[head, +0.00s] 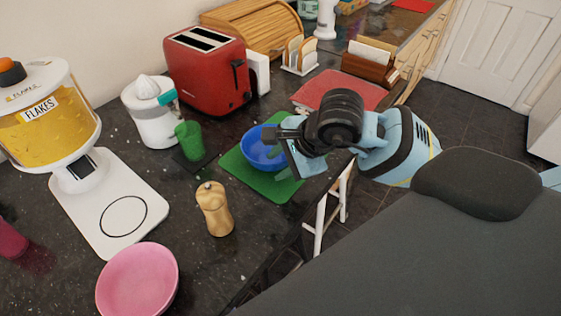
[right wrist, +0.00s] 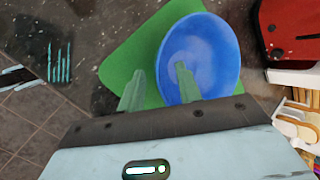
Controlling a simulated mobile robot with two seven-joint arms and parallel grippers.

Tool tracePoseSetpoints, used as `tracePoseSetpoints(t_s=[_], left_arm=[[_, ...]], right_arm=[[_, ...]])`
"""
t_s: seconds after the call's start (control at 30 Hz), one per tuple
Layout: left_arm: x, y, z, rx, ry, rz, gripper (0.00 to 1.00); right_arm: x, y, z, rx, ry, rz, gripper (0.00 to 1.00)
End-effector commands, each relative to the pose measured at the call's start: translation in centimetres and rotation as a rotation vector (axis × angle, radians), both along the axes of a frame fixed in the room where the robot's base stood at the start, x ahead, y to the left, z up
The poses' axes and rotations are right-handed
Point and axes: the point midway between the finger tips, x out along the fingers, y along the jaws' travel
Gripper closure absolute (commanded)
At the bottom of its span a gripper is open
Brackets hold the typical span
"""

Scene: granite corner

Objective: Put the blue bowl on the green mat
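The blue bowl (head: 258,151) is over the far part of the green mat (head: 278,190) on the dark counter. In the right wrist view the bowl (right wrist: 212,55) covers one side of the mat (right wrist: 125,58). I cannot tell whether it rests fully on the mat. My right gripper (head: 283,150) is at the bowl, hiding part of it in the head view. In the right wrist view its fingers (right wrist: 160,86) are apart, one over the bowl's inside and one outside the near rim, with a gap between them. My left gripper is not in view.
A green cup (head: 190,141) on a dark coaster and a wooden mill (head: 215,209) stand left of the mat. A red toaster (head: 208,75) and a red cloth (head: 345,88) lie behind. A pink bowl (head: 138,281) is at the front. The counter edge is close on the right.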

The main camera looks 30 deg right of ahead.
Motion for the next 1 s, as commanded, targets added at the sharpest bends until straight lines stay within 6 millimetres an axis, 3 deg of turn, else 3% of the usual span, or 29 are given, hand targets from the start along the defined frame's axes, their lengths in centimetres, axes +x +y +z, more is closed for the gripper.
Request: tracePoseSetpoints(t_s=[0.6,1.0], left_arm=[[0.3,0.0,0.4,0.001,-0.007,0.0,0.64],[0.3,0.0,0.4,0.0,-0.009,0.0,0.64]], right_arm=[[-5.0,-2.8,8.9,-0.002,-0.005,0.0,0.65],[-5.8,-3.1,10.0,-0.001,-0.001,-0.001,0.65]])
